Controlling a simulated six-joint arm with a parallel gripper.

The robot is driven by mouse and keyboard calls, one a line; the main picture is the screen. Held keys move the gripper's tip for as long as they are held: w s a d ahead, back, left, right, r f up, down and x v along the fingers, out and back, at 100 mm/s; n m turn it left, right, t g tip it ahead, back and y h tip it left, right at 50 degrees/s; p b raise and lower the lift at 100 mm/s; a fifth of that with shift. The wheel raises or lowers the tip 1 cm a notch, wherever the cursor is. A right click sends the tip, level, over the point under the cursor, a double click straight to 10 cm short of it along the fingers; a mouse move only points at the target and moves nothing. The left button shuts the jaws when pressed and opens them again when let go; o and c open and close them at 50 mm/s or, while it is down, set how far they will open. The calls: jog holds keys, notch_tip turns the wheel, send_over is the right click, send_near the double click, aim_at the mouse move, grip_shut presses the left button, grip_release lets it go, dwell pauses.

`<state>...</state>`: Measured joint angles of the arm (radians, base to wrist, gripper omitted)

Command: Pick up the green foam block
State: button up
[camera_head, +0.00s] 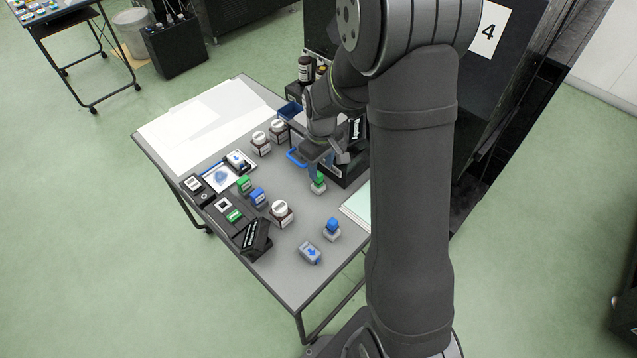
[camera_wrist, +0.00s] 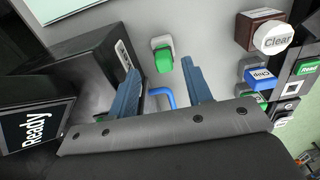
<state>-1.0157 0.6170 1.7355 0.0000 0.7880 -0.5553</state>
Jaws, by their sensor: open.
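A small green foam block (camera_head: 319,180) on a pale grey-white base stands on the grey table, just in front of my gripper (camera_head: 328,167). In the wrist view the green block (camera_wrist: 164,62) shows between the tips of my two blue-grey fingers (camera_wrist: 158,66), nearer the right one. The fingers are open, with a gap on both sides of the block, and hold nothing. I cannot tell how far the tips are above it. Other green pieces are a green block (camera_head: 243,184) at the table's left and a green piece (camera_head: 234,216) on a dark holder.
A black box (camera_wrist: 88,75) stands close to my left finger in the wrist view. A bent blue bar (camera_wrist: 161,95) lies behind the block. A blue-topped piece (camera_head: 332,226) and white-capped bottles (camera_head: 281,211) stand nearby. Table (camera_head: 300,275) is bare at the front.

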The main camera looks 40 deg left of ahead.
aim_at(318, 182)
jog(key=f, duration=0.5)
jog(key=shift+s+a, duration=0.2)
jog(key=shift+a, duration=0.1)
jog(key=shift+c, duration=0.4)
jog(key=shift+r, duration=0.1)
grip_shut()
